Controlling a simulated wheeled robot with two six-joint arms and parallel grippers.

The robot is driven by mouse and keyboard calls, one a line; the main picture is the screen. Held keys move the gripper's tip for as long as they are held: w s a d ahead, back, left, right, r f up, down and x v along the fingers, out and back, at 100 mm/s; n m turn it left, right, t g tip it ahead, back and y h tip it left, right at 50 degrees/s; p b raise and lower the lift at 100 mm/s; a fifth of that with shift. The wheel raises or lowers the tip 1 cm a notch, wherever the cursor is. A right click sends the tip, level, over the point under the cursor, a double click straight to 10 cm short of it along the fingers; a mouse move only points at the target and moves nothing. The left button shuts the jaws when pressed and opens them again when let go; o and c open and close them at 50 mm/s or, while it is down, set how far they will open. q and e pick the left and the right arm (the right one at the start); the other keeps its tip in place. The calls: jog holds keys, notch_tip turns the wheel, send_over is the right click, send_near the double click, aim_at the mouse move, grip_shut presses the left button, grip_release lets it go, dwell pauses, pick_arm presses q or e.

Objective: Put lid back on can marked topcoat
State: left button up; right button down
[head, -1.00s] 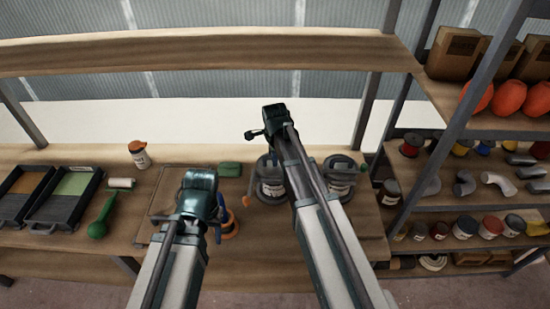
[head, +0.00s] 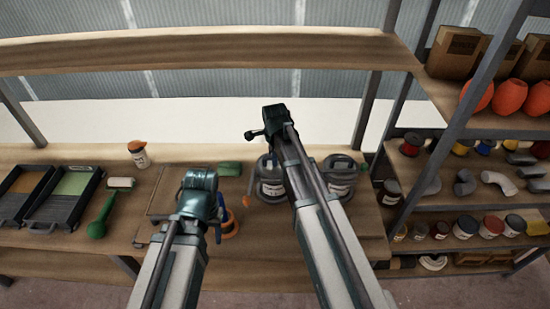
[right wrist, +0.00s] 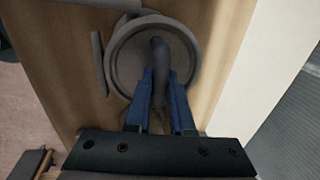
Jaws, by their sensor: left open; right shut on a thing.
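Two grey cans with pale labels stand on the bench in the head view, the left can (head: 270,189) partly behind my right arm and the right can (head: 341,188) beside it. The label words are too small to read. My right gripper (right wrist: 160,85) points down at a round grey top with a raised rim (right wrist: 113,52). Its blue fingers are shut on a dark upright grip (right wrist: 158,72), which looks like the lid's handle. Whether the lid touches the can is unclear. My left gripper (head: 212,212) is open and low over the bench; its fingertips are largely hidden.
A blue and orange item (head: 230,226) stands by my left gripper. A green block (head: 229,168), an orange-capped bottle (head: 137,154), a roller (head: 121,183) and paint trays (head: 62,200) lie on the bench. A shelf post (head: 452,120) rises at the right. An upper shelf (head: 200,52) crosses behind.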

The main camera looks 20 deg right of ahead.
jog(key=shift+f, duration=0.25)
dwell(0.5)
jog(key=shift+c, duration=1.1)
grip_release()
jog(key=shift+r, duration=0.15)
notch_tip(320, 180, up, 7)
jog(key=p, duration=0.6)
jog(key=shift+p, duration=0.4)
